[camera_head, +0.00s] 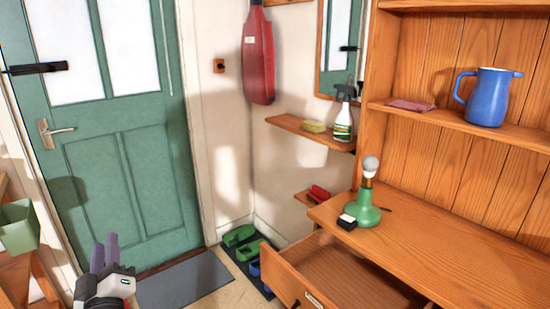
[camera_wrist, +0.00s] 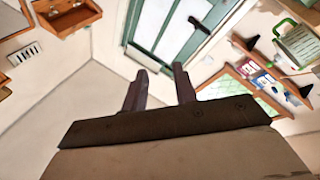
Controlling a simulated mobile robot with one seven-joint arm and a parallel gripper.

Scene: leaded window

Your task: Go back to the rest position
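My gripper (camera_head: 104,246) is at the lower left of the head view, in front of the green door (camera_head: 130,165) and above the floor. Its two dark purple fingers point up in the picture. In the wrist view my gripper (camera_wrist: 158,70) has its fingers apart, with nothing between them. The wrist view is tilted and shows pale floor, the door and shelves beyond the fingers. My gripper touches nothing that I can see.
An open drawer (camera_head: 285,277) juts from the wooden dresser (camera_head: 440,250) on the right. A green lamp (camera_head: 362,212) stands on the dresser top. A grey doormat (camera_head: 185,282) lies by the door, beside a shoe tray (camera_head: 228,252). A green bin (camera_head: 18,228) is at the left edge.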

